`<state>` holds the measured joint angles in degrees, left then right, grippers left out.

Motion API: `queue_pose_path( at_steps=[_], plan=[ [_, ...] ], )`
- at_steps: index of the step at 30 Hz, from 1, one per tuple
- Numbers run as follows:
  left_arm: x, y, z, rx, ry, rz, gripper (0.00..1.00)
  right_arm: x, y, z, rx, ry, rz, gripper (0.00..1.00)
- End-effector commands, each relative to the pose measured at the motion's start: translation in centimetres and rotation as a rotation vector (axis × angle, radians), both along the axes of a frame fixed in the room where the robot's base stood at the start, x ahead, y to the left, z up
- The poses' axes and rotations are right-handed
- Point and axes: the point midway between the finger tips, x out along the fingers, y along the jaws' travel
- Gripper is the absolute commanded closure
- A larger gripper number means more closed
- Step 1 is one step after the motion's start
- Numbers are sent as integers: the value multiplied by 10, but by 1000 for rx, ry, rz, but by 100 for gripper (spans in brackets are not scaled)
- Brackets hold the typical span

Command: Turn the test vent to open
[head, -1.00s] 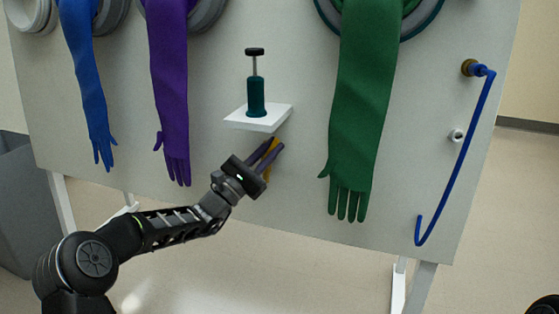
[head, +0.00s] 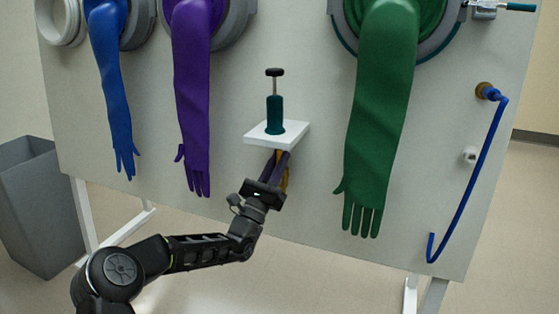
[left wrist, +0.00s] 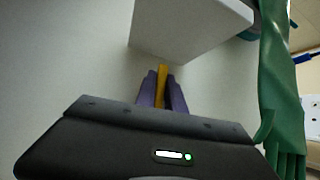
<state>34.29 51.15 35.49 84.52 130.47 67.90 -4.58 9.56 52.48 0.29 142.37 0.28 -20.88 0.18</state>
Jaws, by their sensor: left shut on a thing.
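A yellow lever (head: 283,176), which looks like the test vent's handle, sits on the panel just below the white shelf. My left gripper (head: 277,164) has its purple fingers shut on either side of it. In the left wrist view the yellow lever (left wrist: 162,84) shows as a narrow strip between the two purple fingers (left wrist: 162,92). The lever looks close to upright in the head view. Its pivot and any valve body are hidden by the fingers and shelf. My right gripper is not in view.
The white shelf (head: 258,137), bearing a teal hand pump (head: 275,115), overhangs close above my left fingers. Blue, purple and green gloves (head: 377,130) hang from the panel. A blue hose (head: 470,180) is at right. A grey bin (head: 40,210) stands at left.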

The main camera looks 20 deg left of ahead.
Motion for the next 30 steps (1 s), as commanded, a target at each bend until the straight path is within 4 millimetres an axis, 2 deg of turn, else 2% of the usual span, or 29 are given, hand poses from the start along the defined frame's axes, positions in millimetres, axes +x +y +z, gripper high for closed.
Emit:
queue_pose_path(
  at_steps=[5,6,13,23,30],
  plan=[
    [0,1,-1,-3,1,0,100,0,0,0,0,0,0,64],
    [0,1,-1,-3,1,0,84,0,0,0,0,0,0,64],
    [0,1,0,-1,0,1,65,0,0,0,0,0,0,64],
    [-2,1,-2,0,1,0,65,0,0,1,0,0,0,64],
    [-23,7,-19,1,4,1,65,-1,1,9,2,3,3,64]
  ],
)
